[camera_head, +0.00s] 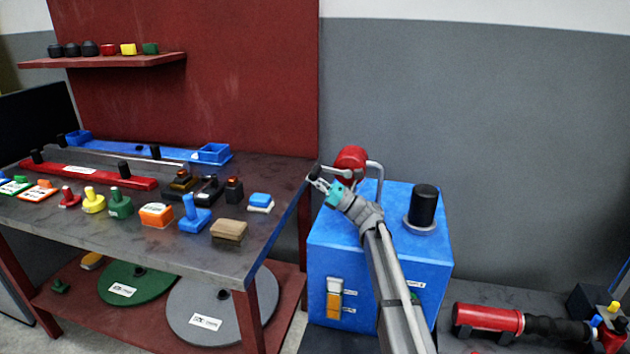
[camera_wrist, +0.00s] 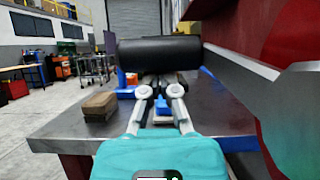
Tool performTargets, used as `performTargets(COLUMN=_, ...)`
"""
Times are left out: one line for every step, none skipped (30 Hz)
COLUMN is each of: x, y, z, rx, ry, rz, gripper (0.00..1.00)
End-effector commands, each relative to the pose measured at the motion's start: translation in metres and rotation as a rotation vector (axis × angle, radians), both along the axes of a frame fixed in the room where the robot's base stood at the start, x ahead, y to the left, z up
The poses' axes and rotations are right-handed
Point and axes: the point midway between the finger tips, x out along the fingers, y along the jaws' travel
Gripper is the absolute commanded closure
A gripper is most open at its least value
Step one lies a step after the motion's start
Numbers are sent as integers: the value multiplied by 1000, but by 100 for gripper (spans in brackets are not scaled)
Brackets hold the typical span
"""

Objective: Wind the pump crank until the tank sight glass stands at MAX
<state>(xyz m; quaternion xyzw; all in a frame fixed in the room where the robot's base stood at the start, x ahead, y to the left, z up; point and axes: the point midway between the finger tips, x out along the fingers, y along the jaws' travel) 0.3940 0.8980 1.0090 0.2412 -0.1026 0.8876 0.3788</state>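The blue tank (camera_head: 325,255) stands right of the workbench. A red crank hub (camera_head: 350,158) sits on its top, with a black handle (camera_head: 314,172) at the left. In the wrist view the black handle (camera_wrist: 160,52) lies crosswise ahead of my gripper (camera_wrist: 158,88), and a grey crank arm (camera_wrist: 255,80) runs right from it. My fingers reach to the handle, but it hides their tips, so I cannot tell whether they grip it. The sight glass (camera_head: 334,300) on the tank front looks pale above and orange-yellow below. Its small labels are unreadable.
A black cylinder (camera_head: 424,206) stands on the tank top. The workbench (camera_head: 262,222) at left holds several coloured parts, including a brown block (camera_head: 229,230) near its right edge. A red and black tool (camera_head: 490,318) lies on a low surface at right.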

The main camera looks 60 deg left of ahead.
Motion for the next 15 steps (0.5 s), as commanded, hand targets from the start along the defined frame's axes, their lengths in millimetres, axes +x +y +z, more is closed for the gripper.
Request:
performTargets(x=1, y=0, z=1, rx=1, ry=2, rz=-1, gripper=100)
performTargets(x=1, y=0, z=1, rx=1, ry=2, rz=-1, gripper=100)
performTargets(x=1, y=-1, z=1, rx=2, ry=2, rz=-1, gripper=100)
performTargets(x=1, y=0, z=2, rx=2, ry=2, rz=-1, gripper=100)
performTargets(x=1, y=-1, z=2, rx=3, ry=3, rz=-1, gripper=100)
performTargets(x=2, y=-1, z=2, rx=3, ry=3, rz=-2, gripper=100)
performTargets(x=2, y=-1, z=2, rx=4, ry=4, rz=-2, gripper=100)
performTargets(x=2, y=-1, z=3, rx=4, ry=4, rz=-2, gripper=100)
performTargets(x=2, y=-1, z=3, rx=4, ry=4, rz=-2, gripper=100)
performTargets(x=3, y=-1, z=3, rx=4, ry=4, rz=-2, gripper=100)
performTargets(x=3, y=-1, z=3, rx=5, ry=5, rz=-4, gripper=100)
performTargets(x=3, y=-1, z=3, rx=6, ry=5, rz=-4, gripper=100)
performTargets(x=4, y=-1, z=4, rx=6, ry=5, rz=-4, gripper=100)
performTargets(x=4, y=-1, z=4, rx=6, ry=6, rz=-4, gripper=100)
performTargets(x=4, y=-2, z=4, rx=7, ry=7, rz=-4, gripper=100)
